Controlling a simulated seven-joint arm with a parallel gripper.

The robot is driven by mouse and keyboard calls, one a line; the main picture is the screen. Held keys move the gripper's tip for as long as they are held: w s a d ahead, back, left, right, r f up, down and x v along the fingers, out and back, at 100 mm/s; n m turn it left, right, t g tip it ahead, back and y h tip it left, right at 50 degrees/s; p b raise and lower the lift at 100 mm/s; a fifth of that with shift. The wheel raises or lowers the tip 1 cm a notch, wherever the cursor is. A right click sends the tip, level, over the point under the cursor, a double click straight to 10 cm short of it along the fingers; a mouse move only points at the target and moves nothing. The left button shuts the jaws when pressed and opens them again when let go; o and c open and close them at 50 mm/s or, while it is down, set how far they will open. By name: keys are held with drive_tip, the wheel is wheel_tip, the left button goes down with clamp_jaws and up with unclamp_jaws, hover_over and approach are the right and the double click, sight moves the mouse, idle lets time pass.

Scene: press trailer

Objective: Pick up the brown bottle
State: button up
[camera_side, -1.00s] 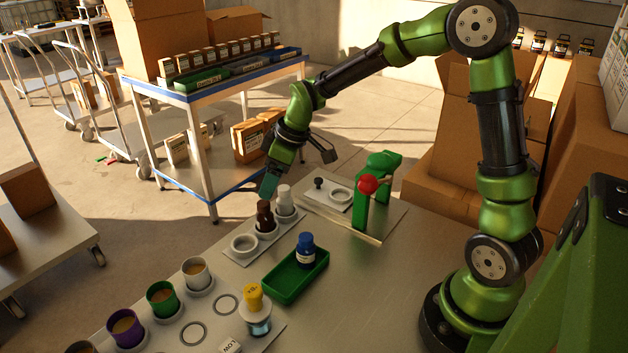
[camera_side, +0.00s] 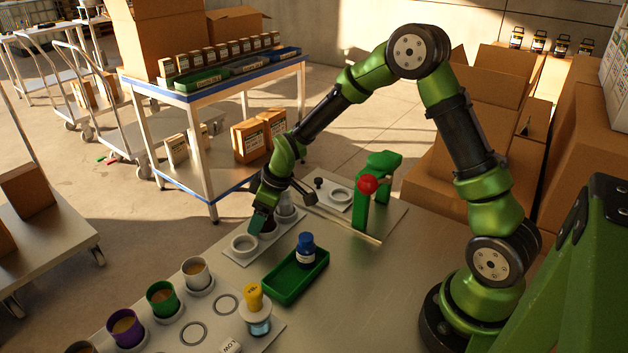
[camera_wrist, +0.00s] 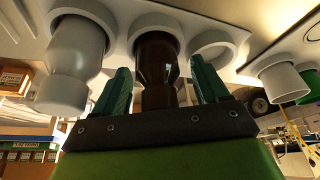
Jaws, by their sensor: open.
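The brown bottle (camera_wrist: 157,65) stands in the middle ring of a three-ring holder (camera_side: 231,258). In the wrist view it sits between the two green fingers of my gripper (camera_wrist: 160,88), with a gap showing on at least the right side. My gripper (camera_side: 263,222) is open and low over the holder in the side view, where it hides most of the bottle. A white bottle (camera_wrist: 74,60) stands in the neighbouring ring, close beside one finger. The third ring (camera_wrist: 213,45) is empty.
A green tray (camera_side: 290,292) with a blue bottle (camera_side: 306,252) is nearby. A green press with a red knob (camera_side: 368,184) stands behind. Several cups and a yellow-topped bottle (camera_side: 254,305) line the front left. The table's right part is clear.

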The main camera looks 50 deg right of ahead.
drive_tip(key=c, duration=1.1)
